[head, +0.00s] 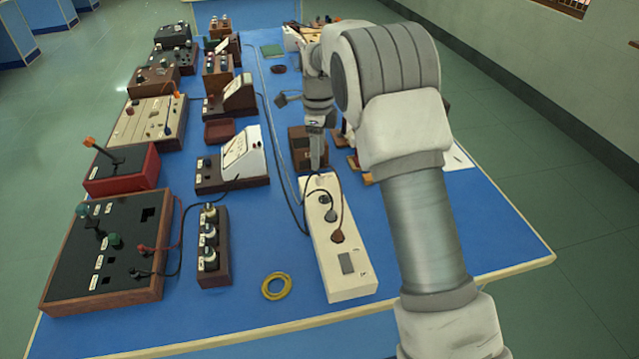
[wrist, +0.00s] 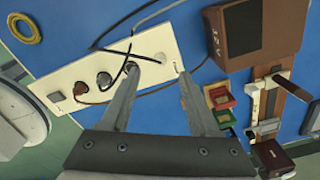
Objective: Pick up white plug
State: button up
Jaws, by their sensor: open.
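A long white socket strip (head: 345,268) lies on the blue table in the head view, and it also crosses the wrist view (wrist: 65,78). In the wrist view the brown plug (wrist: 80,90) and dark grey plug (wrist: 103,80) stand left of my fingers. My gripper (wrist: 157,73) is open, its fingers apart over the strip's far end. In the head view my gripper (head: 316,165) points down there. Contact cannot be told.
A brown box (wrist: 232,32) stands right of the fingers in the wrist view. Dark cables cross the strip. Bare blue table shows right of the strip.

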aim_at(320, 177)
jog(key=shift+d+f+b, duration=0.15)
jog(key=shift+f+b, duration=0.3)
jog(key=shift+f, duration=3.1)
jog(key=shift+c, duration=0.4)
grip_shut()
